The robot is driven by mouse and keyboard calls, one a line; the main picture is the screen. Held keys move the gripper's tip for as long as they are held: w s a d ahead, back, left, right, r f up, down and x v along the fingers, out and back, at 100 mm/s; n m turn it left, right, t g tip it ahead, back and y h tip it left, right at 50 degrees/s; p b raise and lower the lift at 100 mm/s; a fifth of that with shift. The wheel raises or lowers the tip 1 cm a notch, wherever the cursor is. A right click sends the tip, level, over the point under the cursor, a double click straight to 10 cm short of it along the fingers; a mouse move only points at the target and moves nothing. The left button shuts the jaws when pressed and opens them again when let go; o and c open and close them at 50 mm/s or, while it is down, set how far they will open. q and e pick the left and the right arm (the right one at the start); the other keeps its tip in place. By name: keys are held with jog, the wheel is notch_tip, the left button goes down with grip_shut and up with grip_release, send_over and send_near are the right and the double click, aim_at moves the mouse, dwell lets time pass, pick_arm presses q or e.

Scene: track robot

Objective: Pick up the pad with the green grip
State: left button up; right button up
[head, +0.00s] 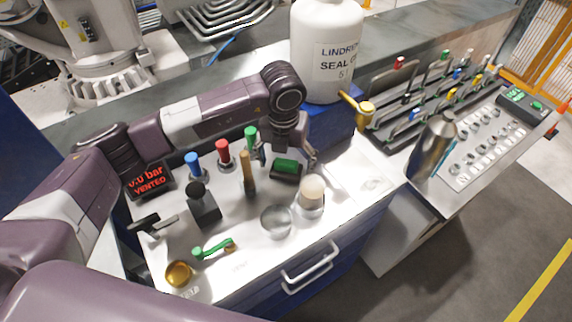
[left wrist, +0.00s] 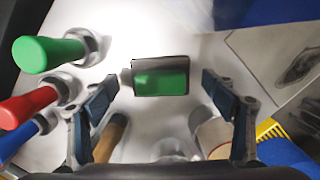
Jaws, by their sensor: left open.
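The pad with the green grip (head: 286,167) is a dark block with a green top, lying on the white worktop. In the left wrist view the pad (left wrist: 161,77) sits between the two fingers, with a gap on each side. My left gripper (head: 286,157) points down over the pad and is open; it also shows in the left wrist view (left wrist: 160,84), its fingers not touching the pad. My right gripper is not in view.
Green (head: 251,136), red (head: 224,152) and blue (head: 193,163) handled tools stand left of the pad. A wooden-handled tool (head: 248,172), a glass dish (head: 276,221) and a cream-topped jar (head: 312,192) are in front. A large white bottle (head: 327,30) stands behind.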

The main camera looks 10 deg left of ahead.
aim_at(286, 161)
pick_arm(q)
jog(key=shift+w+f, duration=0.1)
jog(key=shift+f, duration=0.05)
jog(key=shift+c, duration=0.4)
jog(key=c, duration=1.3)
jog(key=shift+o, duration=0.2)
jog(key=shift+r, duration=0.7)
notch_tip(286, 161, up, 19)
jog(key=b, duration=0.4)
jog(key=shift+f, duration=0.2)
